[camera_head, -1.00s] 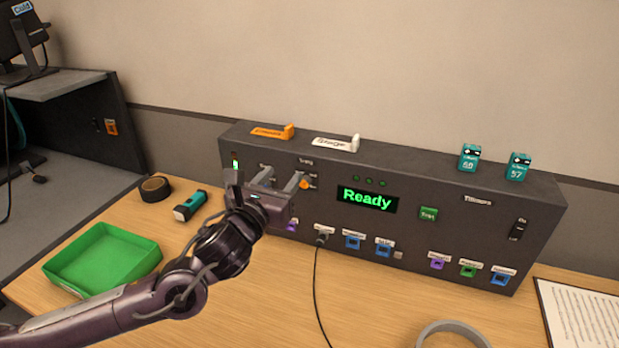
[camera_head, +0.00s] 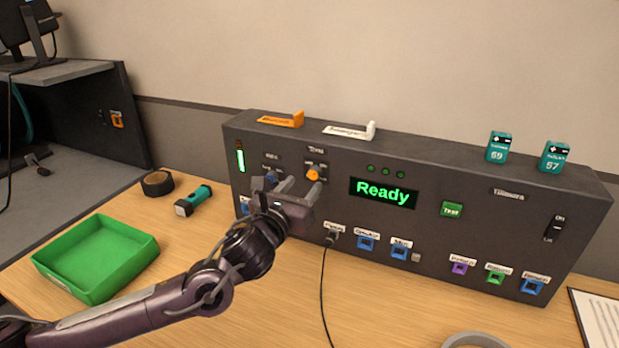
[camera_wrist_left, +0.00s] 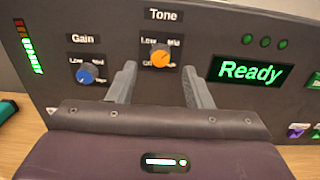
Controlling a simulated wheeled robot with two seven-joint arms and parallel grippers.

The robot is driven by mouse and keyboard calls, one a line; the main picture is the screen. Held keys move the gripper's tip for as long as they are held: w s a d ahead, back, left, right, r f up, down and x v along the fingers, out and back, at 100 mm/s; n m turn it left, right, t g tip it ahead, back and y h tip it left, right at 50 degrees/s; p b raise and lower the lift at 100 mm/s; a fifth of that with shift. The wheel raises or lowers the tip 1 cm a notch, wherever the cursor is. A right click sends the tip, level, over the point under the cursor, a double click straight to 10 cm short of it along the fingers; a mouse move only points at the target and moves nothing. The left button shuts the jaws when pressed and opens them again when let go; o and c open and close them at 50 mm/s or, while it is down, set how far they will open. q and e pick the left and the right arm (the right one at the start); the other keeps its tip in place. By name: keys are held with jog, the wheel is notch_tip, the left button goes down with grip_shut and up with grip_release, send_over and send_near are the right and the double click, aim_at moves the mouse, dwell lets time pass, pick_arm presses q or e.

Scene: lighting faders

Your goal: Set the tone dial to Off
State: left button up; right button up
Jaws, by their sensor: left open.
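The tone dial is an orange knob (camera_head: 313,174) on the front of the dark grey panel (camera_head: 450,165), under the label "Tone". In the left wrist view the orange knob (camera_wrist_left: 159,58) shows between and beyond my open fingers, with labels Low, Mid and Off around it; part of the lettering is hidden. My left gripper (camera_head: 292,190) is open and empty, just in front of and below the knob. It also shows in the left wrist view (camera_wrist_left: 160,85), its fingers apart on either side of the knob. I see no contact. My right gripper is not in view.
A blue Gain knob (camera_wrist_left: 86,75) sits left of the orange one. A green "Ready" display (camera_head: 383,192) is to its right. Coloured sockets and a plugged black cable (camera_head: 323,290) run along the panel's lower edge. A green tray (camera_head: 97,258) stands at left.

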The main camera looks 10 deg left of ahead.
aim_at(313, 175)
pick_arm(q)
jog(key=shift+w+d+p, duration=0.2)
jog(key=shift+w+d, duration=0.05)
jog(key=shift+w, duration=0.95)
jog(key=shift+w+d+p, duration=0.2)
jog(key=shift+w+d, duration=0.05)
jog(key=shift+w, duration=0.9)
jog(key=c, duration=1)
